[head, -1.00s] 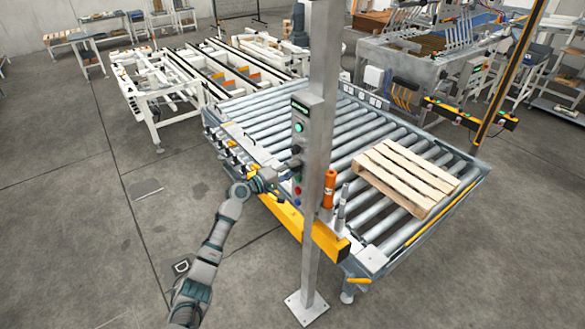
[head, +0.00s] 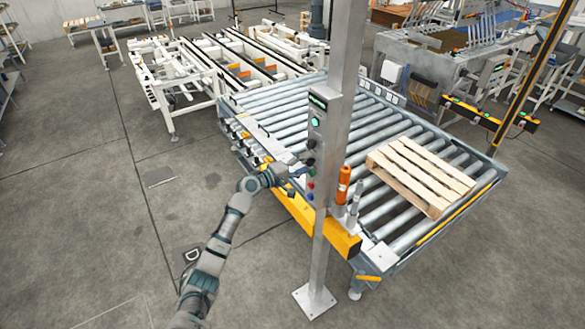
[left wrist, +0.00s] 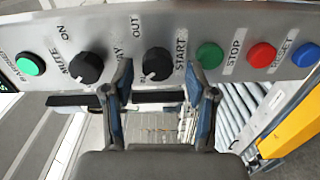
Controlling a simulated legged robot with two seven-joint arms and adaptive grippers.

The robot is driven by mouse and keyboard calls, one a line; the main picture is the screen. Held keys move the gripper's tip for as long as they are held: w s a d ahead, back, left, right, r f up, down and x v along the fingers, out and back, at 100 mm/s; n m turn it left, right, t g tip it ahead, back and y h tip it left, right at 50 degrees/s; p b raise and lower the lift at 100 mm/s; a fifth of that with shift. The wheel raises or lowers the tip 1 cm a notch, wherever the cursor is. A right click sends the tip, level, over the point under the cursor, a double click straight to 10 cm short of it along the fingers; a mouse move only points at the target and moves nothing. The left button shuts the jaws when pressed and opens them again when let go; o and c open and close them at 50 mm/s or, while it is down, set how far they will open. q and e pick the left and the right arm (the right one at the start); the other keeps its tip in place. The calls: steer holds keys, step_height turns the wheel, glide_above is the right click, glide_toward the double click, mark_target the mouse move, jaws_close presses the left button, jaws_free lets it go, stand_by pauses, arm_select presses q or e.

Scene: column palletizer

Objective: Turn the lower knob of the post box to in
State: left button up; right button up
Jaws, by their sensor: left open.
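The post box (head: 316,128) is a grey panel on the upright post, in the middle of the head view. In the left wrist view its face (left wrist: 222,25) runs across the top. The lower knob (left wrist: 157,63) is black and round, beside the words WAY and OUT; its IN label is partly covered and its exact pointing is hard to tell. My left gripper (left wrist: 159,78) is open, with its blue-grey fingertips on either side of the lower knob. Contact is not clear. In the head view, my left gripper (head: 293,174) is beside the box's lower part. My right gripper is out of view.
The upper knob (left wrist: 88,66) is just left of the gripper. Green (left wrist: 210,54), red (left wrist: 262,54) and blue (left wrist: 305,54) buttons are to its right. The post (head: 330,210) stands before a roller conveyor (head: 270,105) bearing a wooden pallet (head: 420,175). Floor is clear at left.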

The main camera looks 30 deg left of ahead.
arm_select(q)
steer(key=v, duration=1.1)
steer(key=shift+a, duration=0.2)
steer(key=shift+w+d, duration=0.1)
